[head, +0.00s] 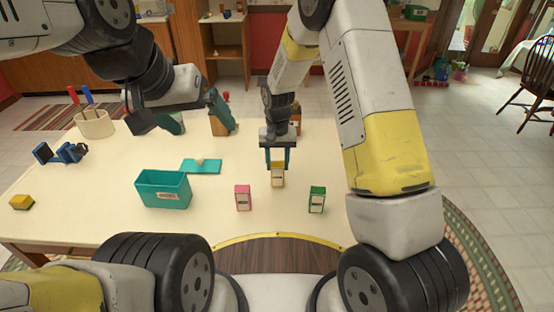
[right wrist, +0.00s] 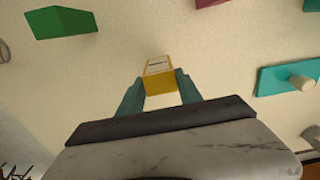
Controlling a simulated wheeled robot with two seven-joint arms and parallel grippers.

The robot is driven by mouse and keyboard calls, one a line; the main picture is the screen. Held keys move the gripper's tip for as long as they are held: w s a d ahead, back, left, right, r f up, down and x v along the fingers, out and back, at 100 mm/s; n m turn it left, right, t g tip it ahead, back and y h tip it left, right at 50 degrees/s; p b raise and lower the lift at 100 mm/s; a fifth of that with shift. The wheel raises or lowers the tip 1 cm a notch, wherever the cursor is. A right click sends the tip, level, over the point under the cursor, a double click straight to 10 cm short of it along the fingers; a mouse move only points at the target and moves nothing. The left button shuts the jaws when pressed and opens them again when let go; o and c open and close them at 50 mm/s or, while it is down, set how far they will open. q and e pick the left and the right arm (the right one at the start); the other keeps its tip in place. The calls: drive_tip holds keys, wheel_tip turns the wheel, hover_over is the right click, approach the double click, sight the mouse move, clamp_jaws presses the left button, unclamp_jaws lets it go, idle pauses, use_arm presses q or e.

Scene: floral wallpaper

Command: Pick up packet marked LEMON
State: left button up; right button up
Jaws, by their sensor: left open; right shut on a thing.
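A yellow packet with a pale label (head: 278,179) is upright between the fingers of my right gripper (head: 278,163), which is shut on it. It also shows in the right wrist view (right wrist: 158,82) between the teal fingertips; the print on its label is too small to read. A pink packet (head: 243,198) stands to its left and a green packet (head: 317,200) to its right, both on the table. My left gripper (head: 178,112) is open and empty above the back left of the table.
A teal bin (head: 163,190) with a label stands left of the packets. A teal board with a peg (head: 201,166) lies behind it. A cup with tools (head: 94,124), a blue object (head: 60,153) and a yellow block (head: 22,202) are at the left. The table's front middle is clear.

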wheel_tip(320, 180, up, 12)
idle(0.9)
